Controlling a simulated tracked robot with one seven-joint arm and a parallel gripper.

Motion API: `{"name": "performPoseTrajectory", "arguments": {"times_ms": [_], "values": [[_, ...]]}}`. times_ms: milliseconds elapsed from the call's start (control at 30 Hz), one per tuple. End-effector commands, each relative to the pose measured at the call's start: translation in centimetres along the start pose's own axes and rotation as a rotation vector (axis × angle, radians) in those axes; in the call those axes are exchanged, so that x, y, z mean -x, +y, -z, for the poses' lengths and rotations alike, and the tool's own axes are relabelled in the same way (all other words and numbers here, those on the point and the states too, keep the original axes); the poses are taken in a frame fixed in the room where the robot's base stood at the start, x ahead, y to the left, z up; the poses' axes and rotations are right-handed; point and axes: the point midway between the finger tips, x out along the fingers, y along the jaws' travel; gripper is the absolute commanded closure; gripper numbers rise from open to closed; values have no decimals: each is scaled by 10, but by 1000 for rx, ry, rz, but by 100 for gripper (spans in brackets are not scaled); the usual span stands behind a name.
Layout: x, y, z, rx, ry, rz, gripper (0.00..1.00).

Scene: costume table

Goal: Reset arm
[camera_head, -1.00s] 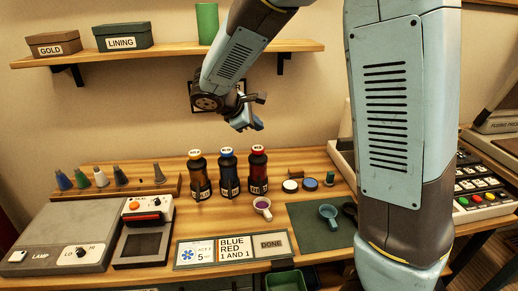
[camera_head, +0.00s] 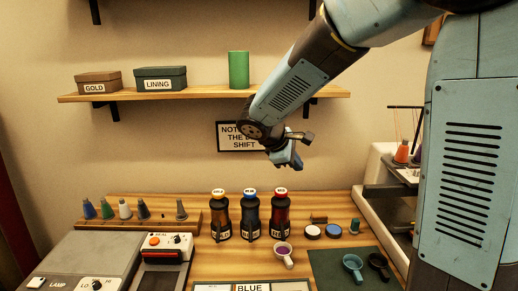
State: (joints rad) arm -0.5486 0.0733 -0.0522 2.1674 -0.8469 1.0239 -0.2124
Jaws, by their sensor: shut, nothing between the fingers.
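My gripper (camera_head: 294,157) hangs in the air in front of the wall sign, above and behind the bottles on the table. It is shut and empty. My arm comes in from the upper right and hides part of the shelf and of the sign. Below it stand three dark bottles: one with a yellow cap (camera_head: 220,215), one with a white and blue cap (camera_head: 250,215) and one with a red cap (camera_head: 280,215). My gripper is apart from them.
A small cup with purple contents (camera_head: 284,256) stands before the bottles. Spools stand in a rack (camera_head: 150,221) at left. The wall shelf (camera_head: 210,94) holds a GOLD box (camera_head: 98,83), a LINING box (camera_head: 160,79) and a green cylinder (camera_head: 238,70).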

Motion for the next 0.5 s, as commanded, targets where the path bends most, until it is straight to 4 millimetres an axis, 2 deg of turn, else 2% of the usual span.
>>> {"name": "performPoseTrajectory", "arguments": {"times_ms": [33,200,500], "values": [[3,-1,-19,-62,14,24,100],[13,-15,-69,-262,65,114,100],[34,-49,-140,-614,163,248,100]]}}
